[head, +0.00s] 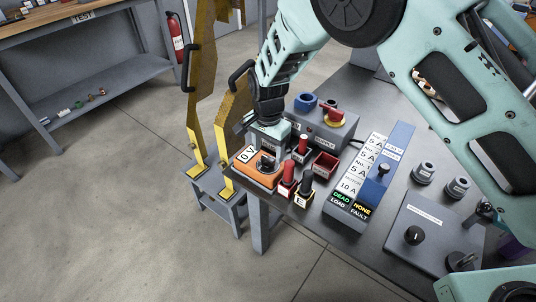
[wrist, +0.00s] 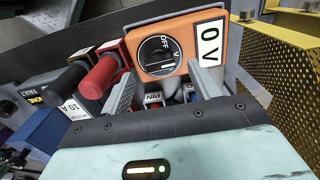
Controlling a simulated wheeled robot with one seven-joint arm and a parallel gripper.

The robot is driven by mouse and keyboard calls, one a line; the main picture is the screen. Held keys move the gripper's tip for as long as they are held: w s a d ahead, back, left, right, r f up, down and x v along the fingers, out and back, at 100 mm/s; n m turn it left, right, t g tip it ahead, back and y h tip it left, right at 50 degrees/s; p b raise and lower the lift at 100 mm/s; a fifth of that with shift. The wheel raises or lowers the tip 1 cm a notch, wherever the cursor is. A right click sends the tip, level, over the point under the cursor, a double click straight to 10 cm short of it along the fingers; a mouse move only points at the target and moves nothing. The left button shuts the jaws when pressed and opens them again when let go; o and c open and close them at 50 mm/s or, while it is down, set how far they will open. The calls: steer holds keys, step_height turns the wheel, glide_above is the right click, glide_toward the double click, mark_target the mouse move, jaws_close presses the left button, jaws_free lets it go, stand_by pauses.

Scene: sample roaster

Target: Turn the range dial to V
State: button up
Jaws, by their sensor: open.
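The orange meter (head: 245,176) lies at the table's front-left corner in the head view; its display reads 0 V. The wrist view shows the meter (wrist: 216,22) with its round black range dial (wrist: 158,55), marked OFF and V. Which mark the dial points to is too small to tell. My gripper (wrist: 161,74) is open and empty, its fingertips apart on either side of the line to the dial, over the meter's near edge. In the head view my gripper (head: 267,156) hangs over the meter and hides most of the dial.
Red and black probes (head: 289,180) stand right beside the meter. A grey box with a red and yellow switch (head: 331,117) is behind. A blue load panel (head: 398,140) is to the right. Yellow perforated guards (head: 236,120) stand close on the left.

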mark_target(268, 158)
step_height(268, 158, up, 14)
steer(key=shift+r, duration=0.2)
steer(key=shift+s+r, duration=0.1)
steer(key=s+d+r+n+y+p, duration=0.15)
steer(key=s+r+n, duration=0.25)
steer(key=s, duration=0.4)
steer(key=s+d+r+n+p, duration=0.1)
steer(key=s+d+r+n, duration=0.2)
steer(key=s+r, duration=0.3)
steer(key=s+d+n+p, duration=0.1)
steer(key=s+d+n, duration=0.3)
steer(key=s, duration=0.4)
steer(key=s+d+n+p, duration=0.1)
steer(key=s+d+n, duration=0.3)
steer(key=s, duration=0.4)
steer(key=shift+s+d+h, duration=0.35)
steer(key=shift+d+h, duration=0.1)
steer(key=shift+d, duration=0.05)
